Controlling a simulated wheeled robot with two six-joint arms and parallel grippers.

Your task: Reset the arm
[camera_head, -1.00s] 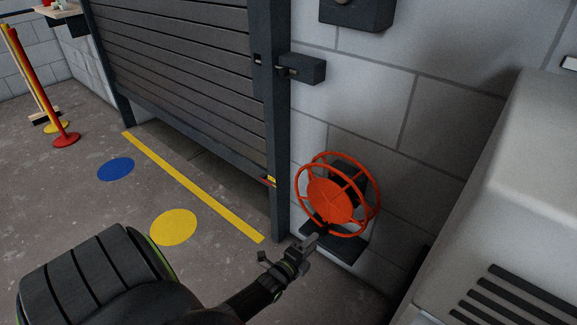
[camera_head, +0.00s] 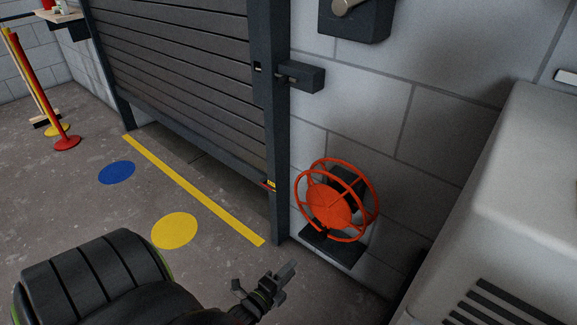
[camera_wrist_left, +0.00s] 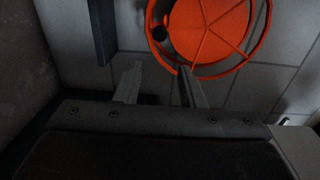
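My left gripper (camera_head: 284,274) is below and to the left of the orange wheel (camera_head: 328,207) in the head view, apart from it. In the left wrist view its two fingers (camera_wrist_left: 158,88) stand apart with nothing between them, so it is open. The orange wheel (camera_wrist_left: 208,30) shows at the top of that view, beyond the fingertips, with a dark round knob on its left side. My right gripper is in neither view.
A slatted shutter (camera_head: 180,75) with a dark post stands left of the wheel. A black latch box (camera_head: 301,76) is on the post's right. A pale cabinet (camera_head: 520,190) fills the right side. Open floor with a yellow strip (camera_head: 190,188) lies left.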

